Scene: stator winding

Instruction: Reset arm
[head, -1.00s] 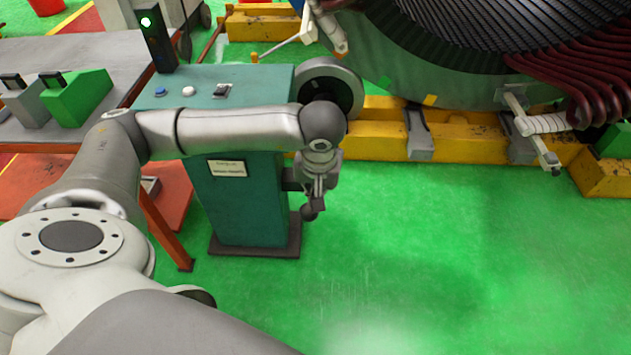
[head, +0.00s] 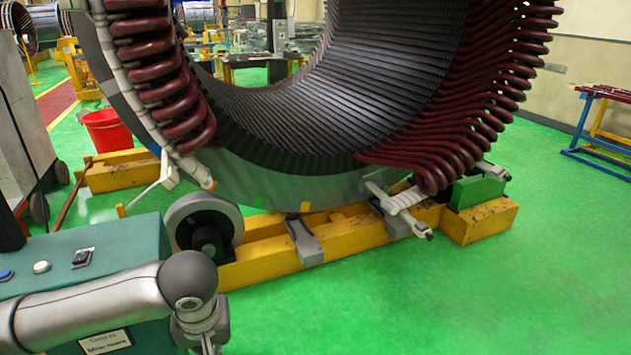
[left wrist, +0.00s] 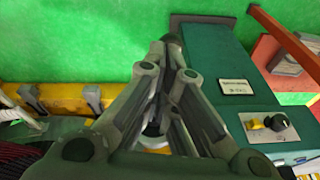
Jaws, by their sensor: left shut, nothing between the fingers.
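My left arm comes in at the bottom left of the head view, and its wrist hangs down at the bottom edge, so the gripper itself is cut off there. In the left wrist view my left gripper (left wrist: 172,42) is shut and empty, with its fingertips together over the green floor, beside the teal control cabinet. My right gripper is in neither view. The large stator (head: 262,182) fills the upper middle of the head view, with dark red coil ends along both edges. It is apart from my left arm.
The teal control cabinet (head: 130,238) stands behind my left forearm. A grey roller (head: 203,220) and a yellow base frame (head: 345,240) sit under the stator. A red bucket (head: 107,130) stands at the left and a blue rack (head: 606,140) at the right. Green floor in front is clear.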

